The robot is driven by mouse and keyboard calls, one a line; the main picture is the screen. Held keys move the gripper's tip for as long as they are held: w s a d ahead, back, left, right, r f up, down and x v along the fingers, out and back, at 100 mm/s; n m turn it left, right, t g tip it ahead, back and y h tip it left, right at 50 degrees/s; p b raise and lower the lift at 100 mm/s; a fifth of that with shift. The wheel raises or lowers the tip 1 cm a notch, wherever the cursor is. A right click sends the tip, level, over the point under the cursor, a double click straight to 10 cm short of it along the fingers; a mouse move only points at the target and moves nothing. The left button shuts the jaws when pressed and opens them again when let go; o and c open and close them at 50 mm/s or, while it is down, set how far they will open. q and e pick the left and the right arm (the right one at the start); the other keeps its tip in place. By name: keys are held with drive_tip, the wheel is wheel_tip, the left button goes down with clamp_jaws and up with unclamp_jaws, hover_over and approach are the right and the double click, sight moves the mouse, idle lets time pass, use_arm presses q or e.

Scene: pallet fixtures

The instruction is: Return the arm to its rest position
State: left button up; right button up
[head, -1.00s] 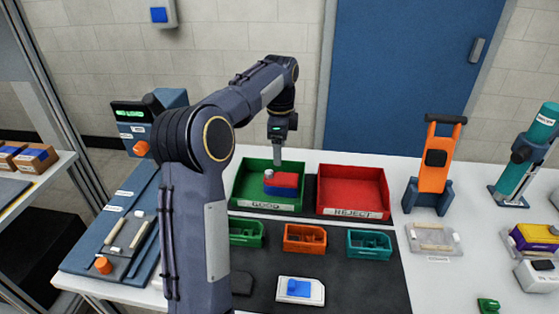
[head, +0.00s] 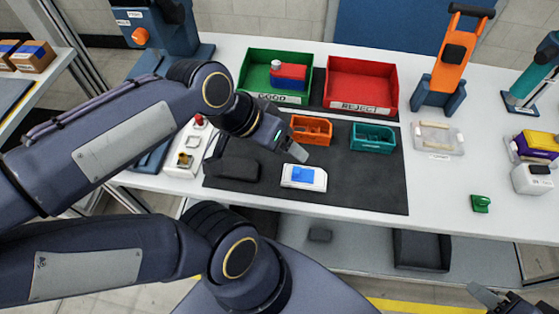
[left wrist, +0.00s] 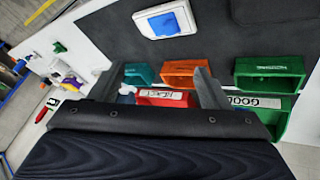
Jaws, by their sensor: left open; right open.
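My left arm comes in from the left. Its gripper (head: 297,151) hangs over the dark mat, in front of the small bins and above the white block with a blue top. In the left wrist view its two fingers (left wrist: 160,76) are spread with nothing held between them. My right gripper (head: 494,298) shows only partly at the bottom right edge, apart from the table and its things. A red and blue part (head: 287,75) with a white cap sits in the green GOOD bin (head: 251,75), clear of both grippers.
The red REJECT bin (head: 388,100) stands beside the green one. Small orange (head: 311,131) and teal (head: 372,137) bins and the white and blue block (head: 304,177) are on the mat (head: 365,190). An orange-handled fixture (head: 450,65) stands behind right. The mat's front right is clear.

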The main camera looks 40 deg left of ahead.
use_arm(q)
drive_tip(key=shift+s+d+f+n, duration=0.8)
drive_tip(key=shift+s+d+f, duration=0.1)
drive_tip(key=shift+s+f, duration=0.3)
idle(0.4)
